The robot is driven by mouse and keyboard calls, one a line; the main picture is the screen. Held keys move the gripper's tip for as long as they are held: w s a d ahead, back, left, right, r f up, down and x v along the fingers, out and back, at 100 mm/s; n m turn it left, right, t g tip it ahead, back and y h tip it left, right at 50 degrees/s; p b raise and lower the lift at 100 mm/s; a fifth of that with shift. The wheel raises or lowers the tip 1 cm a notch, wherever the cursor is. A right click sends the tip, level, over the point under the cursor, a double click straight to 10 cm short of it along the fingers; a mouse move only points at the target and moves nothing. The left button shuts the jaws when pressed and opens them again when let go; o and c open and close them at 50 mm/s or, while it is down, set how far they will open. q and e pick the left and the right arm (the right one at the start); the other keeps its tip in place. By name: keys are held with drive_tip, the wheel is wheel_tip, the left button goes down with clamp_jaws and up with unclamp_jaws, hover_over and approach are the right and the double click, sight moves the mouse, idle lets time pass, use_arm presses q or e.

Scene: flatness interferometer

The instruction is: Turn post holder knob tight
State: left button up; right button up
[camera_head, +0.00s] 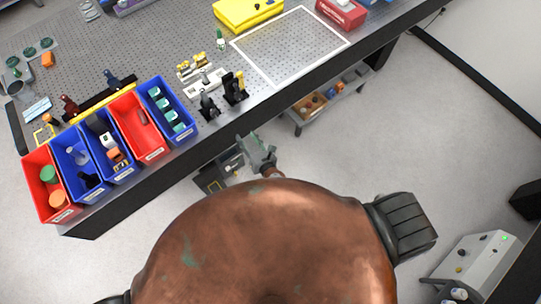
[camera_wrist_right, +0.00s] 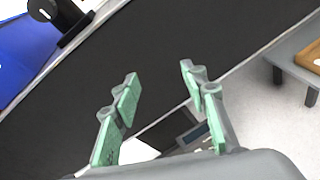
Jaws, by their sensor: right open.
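Two black post holders stand near the front edge of the optical table, one on the left (camera_head: 208,106) and one on the right (camera_head: 235,88). A black holder part with a round dark knob (camera_wrist_right: 43,10) shows at the top left of the wrist view. I cannot tell which holder it belongs to. My right gripper (camera_head: 258,148) is open and empty, off the table's front edge and below the holders in the head view. Its green-padded fingers (camera_wrist_right: 160,82) are spread apart, with the knob well beyond them. My left gripper is out of view.
Red and blue bins (camera_head: 141,129) line the table's front left. A white-framed area (camera_head: 290,47) lies to the right of the holders. A low shelf with a wooden tray (camera_head: 309,106) stands under the table. A grey control box (camera_head: 478,262) is at lower right.

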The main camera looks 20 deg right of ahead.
drive_tip(key=s+d+f+m+g+h, duration=0.1)
drive_tip(key=s+d+f+m, duration=0.1)
drive_tip(key=f, duration=0.5)
drive_tip(key=s+d+f+m+g+h, duration=0.1)
drive_tip(key=s+d+f+m+g, duration=0.1)
drive_tip(key=d+f+m, duration=0.3)
wheel_tip(320, 180, down, 4)
drive_tip(key=shift+s+d+r+m, duration=0.2)
drive_tip(key=shift+d+m, duration=0.1)
drive_tip(key=shift+d, duration=0.6)
drive_tip(key=shift+g, duration=0.3)
